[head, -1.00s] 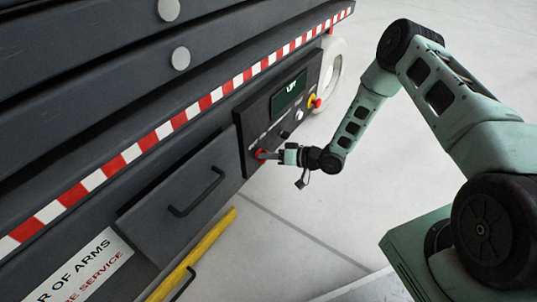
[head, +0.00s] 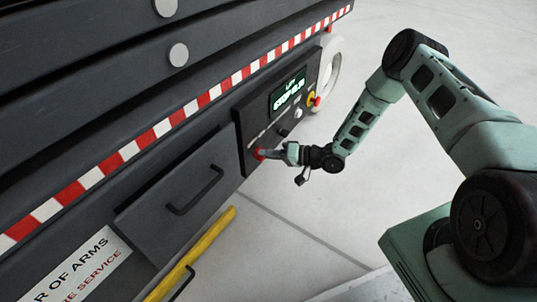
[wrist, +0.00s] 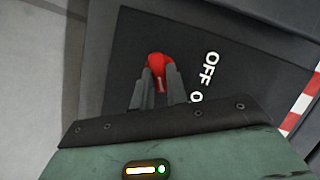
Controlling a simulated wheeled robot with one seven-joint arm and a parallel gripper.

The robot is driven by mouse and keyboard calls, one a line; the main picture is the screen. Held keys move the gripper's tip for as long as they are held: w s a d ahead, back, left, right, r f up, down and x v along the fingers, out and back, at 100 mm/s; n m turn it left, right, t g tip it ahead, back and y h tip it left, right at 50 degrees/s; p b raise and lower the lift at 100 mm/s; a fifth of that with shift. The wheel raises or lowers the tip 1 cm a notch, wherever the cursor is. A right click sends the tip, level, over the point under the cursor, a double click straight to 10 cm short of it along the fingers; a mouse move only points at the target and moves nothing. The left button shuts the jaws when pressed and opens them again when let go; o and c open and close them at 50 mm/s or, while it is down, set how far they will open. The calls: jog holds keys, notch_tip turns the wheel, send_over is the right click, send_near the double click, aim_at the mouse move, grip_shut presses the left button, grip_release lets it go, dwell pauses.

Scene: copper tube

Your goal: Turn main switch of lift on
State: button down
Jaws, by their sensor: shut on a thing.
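The main switch of the lift is a red knob on the dark control panel. It shows in the head view (head: 258,154) at the panel's lower left and in the wrist view (wrist: 159,62) between my fingertips. My gripper (head: 266,154) is shut on the red switch; in the wrist view (wrist: 160,82) both fingers press its sides. The lettering "OFF" (wrist: 210,68) is right of the knob in the wrist view. The panel's display (head: 288,92) is lit with "LIFT" and larger bright text beneath it. The fingers hide part of the knob.
A yellow-and-red emergency button (head: 314,100) and small knobs sit further right on the panel. Left of the panel is a drawer with a black handle (head: 195,192). A yellow bar (head: 200,250) runs below. The floor to the right is clear.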

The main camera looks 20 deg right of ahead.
jog(key=c, duration=1.4)
grip_release()
jog(key=p+v, duration=0.6)
jog(key=v, duration=1.1)
jog(key=shift+s+d, duration=0.2)
jog(key=shift+w+p, duration=0.1)
jog(key=shift+p, duration=0.2)
